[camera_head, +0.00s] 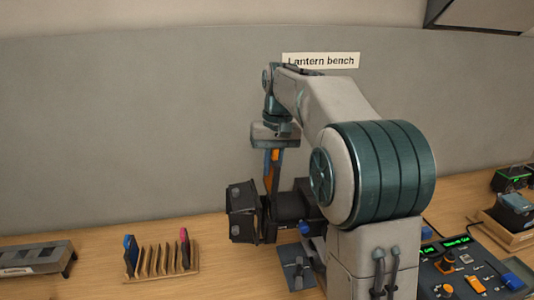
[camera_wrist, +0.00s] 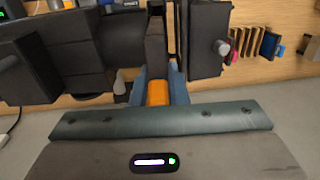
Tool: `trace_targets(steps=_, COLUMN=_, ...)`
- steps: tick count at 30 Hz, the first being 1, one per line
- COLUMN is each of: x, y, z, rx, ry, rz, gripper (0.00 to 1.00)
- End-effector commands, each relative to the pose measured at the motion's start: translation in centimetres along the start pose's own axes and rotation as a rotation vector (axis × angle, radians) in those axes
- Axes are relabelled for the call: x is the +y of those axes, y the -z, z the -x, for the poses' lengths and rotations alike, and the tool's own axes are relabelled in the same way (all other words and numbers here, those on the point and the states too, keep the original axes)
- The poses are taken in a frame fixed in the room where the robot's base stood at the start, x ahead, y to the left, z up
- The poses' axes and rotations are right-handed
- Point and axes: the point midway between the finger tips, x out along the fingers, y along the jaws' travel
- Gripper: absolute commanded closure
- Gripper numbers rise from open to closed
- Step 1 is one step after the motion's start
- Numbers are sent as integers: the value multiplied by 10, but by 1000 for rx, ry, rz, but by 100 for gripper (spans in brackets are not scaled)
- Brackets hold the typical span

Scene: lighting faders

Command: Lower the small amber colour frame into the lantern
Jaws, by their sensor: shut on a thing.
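The black lantern (camera_head: 292,208) stands on the bench with its dark door flaps (camera_head: 242,212) on the left. In the wrist view the lantern body (camera_wrist: 60,62) is on the left and a flap (camera_wrist: 205,45) on the right. My gripper (camera_head: 271,182) points down over the lantern's front part. It is shut on the amber colour frame (camera_wrist: 157,93), whose orange part shows between the blue fingers in the wrist view. The frame's lower part is hidden, so I cannot tell whether it is inside the slot.
A wooden rack (camera_head: 160,275) with a blue and a pink-tabbed frame stands at left. A grey box (camera_head: 36,260) lies farther left. A control desk (camera_head: 465,268) is at right. My arm hides part of the lantern. Bare bench lies between rack and lantern.

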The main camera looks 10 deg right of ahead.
Motion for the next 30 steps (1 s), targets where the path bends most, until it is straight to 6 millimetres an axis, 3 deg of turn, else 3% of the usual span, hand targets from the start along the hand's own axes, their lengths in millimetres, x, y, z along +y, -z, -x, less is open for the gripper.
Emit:
trace_targets(steps=16, x=0, y=0, z=-37, rx=0, ry=-1, rz=-1, gripper=100)
trace_targets(steps=30, x=0, y=0, z=-38, rx=1, ry=-1, rz=0, gripper=100)
